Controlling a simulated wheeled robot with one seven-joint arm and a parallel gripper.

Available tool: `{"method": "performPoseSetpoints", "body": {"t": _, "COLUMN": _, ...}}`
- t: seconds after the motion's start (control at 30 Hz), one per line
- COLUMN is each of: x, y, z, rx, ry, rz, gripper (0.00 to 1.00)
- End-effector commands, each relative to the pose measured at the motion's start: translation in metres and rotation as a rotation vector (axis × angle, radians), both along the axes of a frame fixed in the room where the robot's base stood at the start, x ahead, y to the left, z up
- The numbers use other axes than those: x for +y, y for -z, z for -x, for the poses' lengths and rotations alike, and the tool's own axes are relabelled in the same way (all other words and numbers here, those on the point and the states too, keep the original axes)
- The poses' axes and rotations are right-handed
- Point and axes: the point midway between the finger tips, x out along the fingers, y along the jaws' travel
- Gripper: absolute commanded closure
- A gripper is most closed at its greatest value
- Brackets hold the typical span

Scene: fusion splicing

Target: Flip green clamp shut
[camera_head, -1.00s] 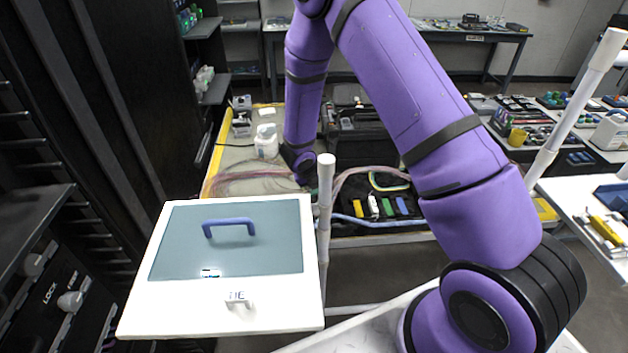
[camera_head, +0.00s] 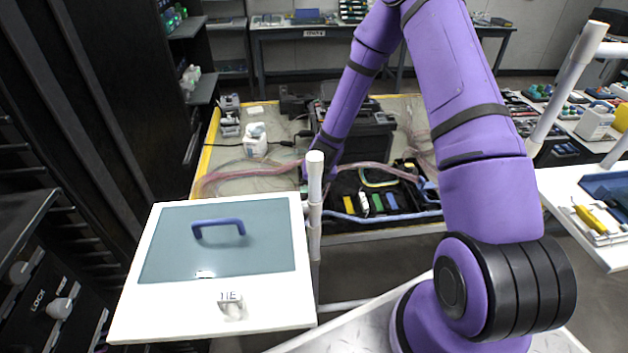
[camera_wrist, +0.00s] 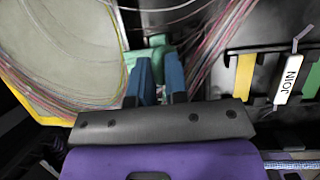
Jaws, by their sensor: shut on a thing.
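The green clamp (camera_wrist: 157,50) shows in the wrist view as a pale green piece at and between the tips of my gripper's blue fingers. My gripper (camera_wrist: 157,66) is shut on it, with the fingers slightly apart. Much of the clamp is hidden by the fingers, so I cannot tell how far it is closed. In the head view the arm reaches down to the cable area on the far bench, and the gripper tips and the clamp are hidden there.
Pink cables (camera_head: 235,174) run across the bench beside the gripper. A black tray (camera_head: 400,207) with yellow, white, blue and green tools lies to the right. A white bottle (camera_head: 255,140) stands at left. A white post (camera_head: 315,180) and a lidded white panel (camera_head: 215,312) are nearer.

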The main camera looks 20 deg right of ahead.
Motion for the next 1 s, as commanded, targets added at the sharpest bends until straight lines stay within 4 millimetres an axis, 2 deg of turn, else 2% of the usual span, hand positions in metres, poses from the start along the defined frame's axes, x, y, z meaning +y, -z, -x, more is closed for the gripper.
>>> {"method": "performPoseSetpoints", "body": {"t": 0.33, "x": 0.0014, "y": 0.0025, "z": -0.0011, "rx": -0.030, "ry": -0.006, "rz": -0.088, "gripper": 1.00}}
{"method": "performPoseSetpoints", "body": {"t": 0.97, "x": 0.0022, "y": 0.0032, "z": -0.0013, "rx": -0.037, "ry": -0.009, "rz": -0.108, "gripper": 1.00}}
{"method": "performPoseSetpoints", "body": {"t": 1.0, "x": 0.0022, "y": 0.0032, "z": -0.0013, "rx": -0.037, "ry": -0.009, "rz": -0.108, "gripper": 0.79}}
